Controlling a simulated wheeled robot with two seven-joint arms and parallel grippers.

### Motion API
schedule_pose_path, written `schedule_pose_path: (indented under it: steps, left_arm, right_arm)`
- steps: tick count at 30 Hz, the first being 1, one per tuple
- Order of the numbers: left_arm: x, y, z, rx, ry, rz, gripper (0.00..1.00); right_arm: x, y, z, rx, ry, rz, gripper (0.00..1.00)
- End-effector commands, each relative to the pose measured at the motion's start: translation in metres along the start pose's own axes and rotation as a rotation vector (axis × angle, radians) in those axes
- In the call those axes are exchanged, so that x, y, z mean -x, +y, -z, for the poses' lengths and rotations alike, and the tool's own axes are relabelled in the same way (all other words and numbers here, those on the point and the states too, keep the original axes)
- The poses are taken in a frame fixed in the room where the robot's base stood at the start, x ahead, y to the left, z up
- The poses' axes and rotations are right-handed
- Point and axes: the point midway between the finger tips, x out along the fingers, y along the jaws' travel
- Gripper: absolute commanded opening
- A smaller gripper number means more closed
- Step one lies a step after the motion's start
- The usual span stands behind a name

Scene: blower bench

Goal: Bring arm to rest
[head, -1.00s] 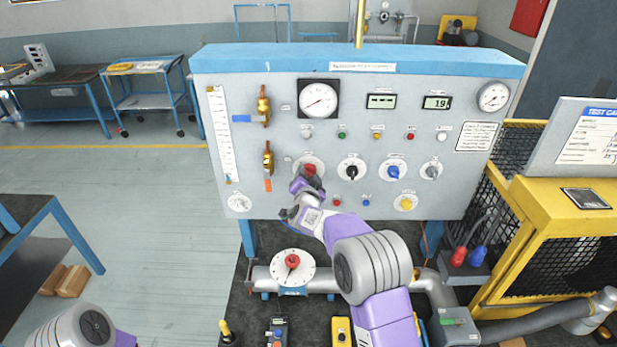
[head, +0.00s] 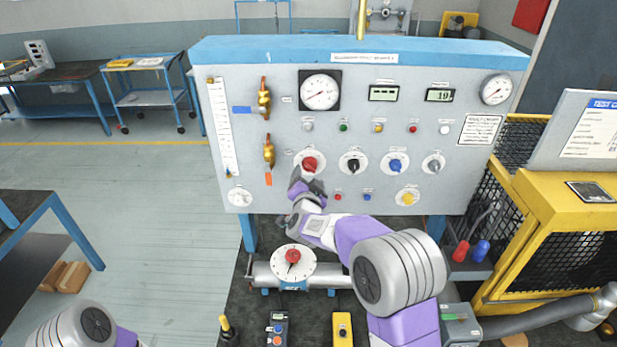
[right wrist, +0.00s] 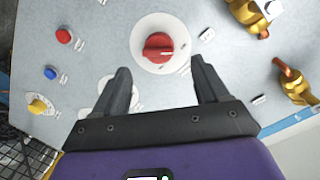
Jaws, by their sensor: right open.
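My right gripper (head: 307,184) is in front of the grey panel, just below the red knob (head: 309,163) on its white dial. In the right wrist view my right gripper (right wrist: 162,88) has its two fingers spread apart with nothing between them. The red knob (right wrist: 158,47) shows beyond the fingertips, apart from them. My right arm (head: 350,236) reaches up from the lower right. Part of my left arm (head: 75,327) shows at the lower left, and its gripper is out of the picture.
The blue-topped panel (head: 225,100) carries gauges, knobs, buttons and brass valves (head: 265,105). A pipe with a red-knobbed dial (head: 293,262) lies below. A yellow caged machine (head: 560,215) stands at right. A blue-legged table (head: 45,205) is at left, with open floor between it and the panel.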

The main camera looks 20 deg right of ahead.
Motion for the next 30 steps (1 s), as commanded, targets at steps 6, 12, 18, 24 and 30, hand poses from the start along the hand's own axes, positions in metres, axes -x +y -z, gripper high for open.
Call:
schedule_pose_path:
  steps: [6,12,18,24,30]
  left_arm:
    - [-0.003,-0.001,0.000,0.000,0.000,0.000,0.00]
    - [-0.002,-0.001,0.000,0.000,0.000,0.000,0.00]
    - [-0.002,-0.001,0.000,0.000,0.000,0.000,0.00]
    - [-0.002,-0.001,0.000,0.000,0.000,0.000,0.00]
    - [-0.002,-0.001,0.000,0.000,0.000,0.000,0.00]
  right_arm:
    - [0.012,0.000,0.000,0.000,0.000,0.001,0.74]
    - [0.012,0.000,0.000,0.001,0.000,0.001,0.74]
    - [0.012,0.001,-0.001,0.002,-0.003,0.000,0.74]
    - [0.014,0.041,-0.049,0.080,-0.123,-0.042,0.74]
    - [0.051,0.136,-0.157,0.228,-0.437,-0.123,0.74]
